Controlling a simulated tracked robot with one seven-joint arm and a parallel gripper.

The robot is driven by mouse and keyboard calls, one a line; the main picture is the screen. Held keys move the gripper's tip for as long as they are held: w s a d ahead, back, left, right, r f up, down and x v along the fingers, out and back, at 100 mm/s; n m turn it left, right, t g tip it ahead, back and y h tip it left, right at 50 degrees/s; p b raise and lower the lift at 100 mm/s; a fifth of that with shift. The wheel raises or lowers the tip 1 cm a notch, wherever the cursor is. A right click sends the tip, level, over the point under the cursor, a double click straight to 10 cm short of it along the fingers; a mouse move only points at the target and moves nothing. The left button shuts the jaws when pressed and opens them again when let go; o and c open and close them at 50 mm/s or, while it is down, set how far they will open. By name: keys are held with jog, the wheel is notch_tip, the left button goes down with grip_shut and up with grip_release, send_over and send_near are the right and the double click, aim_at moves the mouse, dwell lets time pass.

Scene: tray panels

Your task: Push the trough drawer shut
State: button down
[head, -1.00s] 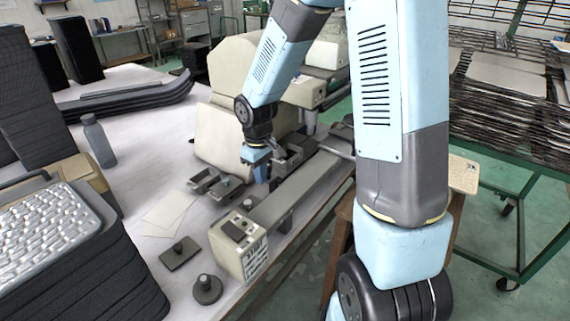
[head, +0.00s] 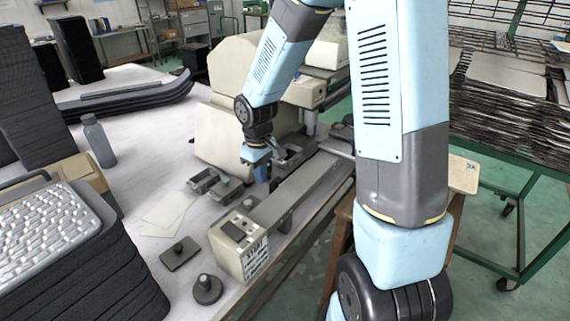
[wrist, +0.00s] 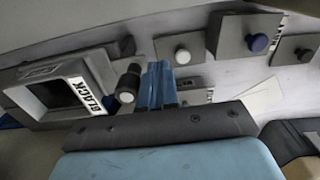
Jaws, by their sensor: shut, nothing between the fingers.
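A small grey open trough (head: 292,157), which looks like the trough drawer, sits at the foot of the beige machine in the head view, just right of my gripper (head: 262,172). My gripper is shut and empty, pointing down beside it. In the wrist view my blue fingers (wrist: 157,85) are together. Left of them is a dark knob with a pale end (wrist: 126,90), and a white-framed box labelled BLACK (wrist: 75,85) with a dark opening. I cannot tell whether the fingers touch the knob or trough. How far the drawer stands out is hard to tell.
A long grey rail (head: 300,190) ends in a beige START box (head: 240,245) at the table's front edge. A bottle (head: 99,140) stands farther left.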

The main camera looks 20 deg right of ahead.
jog(key=shift+d, duration=0.1)
jog(key=shift+w+d, duration=1)
jog(key=shift+d, duration=0.35)
jog(key=shift+w+d, duration=1)
jog(key=shift+d, duration=0.3)
jog(key=shift+w+d, duration=0.15)
jog(key=shift+d, duration=0.1)
jog(key=shift+w+d, duration=0.6)
jog(key=shift+d, duration=0.25)
jog(key=shift+w+d, duration=0.6)
jog(key=shift+d, duration=0.2)
jog(key=shift+s+a, duration=0.1)
jog(key=shift+a, duration=0.05)
jog(key=shift+s+a, duration=0.25)
jog(key=shift+a, duration=0.15)
notch_tip(320, 180, up, 7)
dwell(0.5)
